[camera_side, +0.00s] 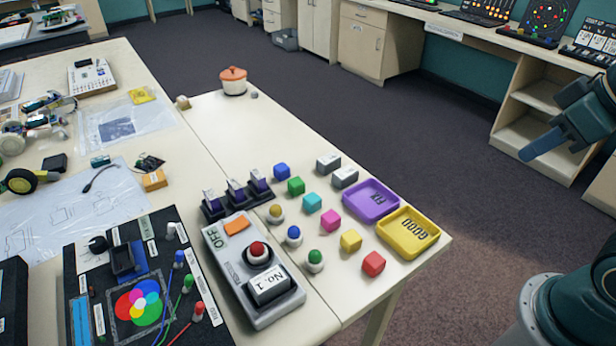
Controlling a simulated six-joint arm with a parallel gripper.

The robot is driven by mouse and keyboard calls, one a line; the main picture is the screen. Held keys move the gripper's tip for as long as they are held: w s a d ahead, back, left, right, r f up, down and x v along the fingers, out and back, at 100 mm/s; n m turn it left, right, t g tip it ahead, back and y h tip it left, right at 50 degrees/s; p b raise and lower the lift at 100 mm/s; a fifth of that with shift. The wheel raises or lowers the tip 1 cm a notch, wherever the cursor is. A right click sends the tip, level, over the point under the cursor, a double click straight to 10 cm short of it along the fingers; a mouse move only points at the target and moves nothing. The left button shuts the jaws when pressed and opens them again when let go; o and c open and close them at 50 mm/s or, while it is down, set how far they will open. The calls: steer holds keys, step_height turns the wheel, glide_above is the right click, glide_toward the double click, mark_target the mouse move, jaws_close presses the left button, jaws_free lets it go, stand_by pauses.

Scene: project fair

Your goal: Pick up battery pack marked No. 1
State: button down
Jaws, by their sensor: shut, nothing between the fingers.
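A block with a white label reading "No. 1" (268,285) sits at the near end of a grey panel (228,252), below a red button. The panel is also marked OFF and lies near the table's front edge. My gripper (527,153) is at the right of the picture, shut and empty. It appears beyond the table's right edge, well apart from the No. 1 block. The block's underside is hidden, so I cannot tell how it is seated.
A purple tray (352,203) and a yellow tray marked GOOD (392,246) lie at the table's right edge. Several coloured cubes (330,220) and knobs (293,237) stand between trays and panel. An orange pot (233,82) stands at the far end, with clear tabletop before it.

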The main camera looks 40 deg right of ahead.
steer(key=c, duration=1)
jaws_free()
steer(key=shift+o, duration=0.2)
steer(key=shift+w+r, duration=0.1)
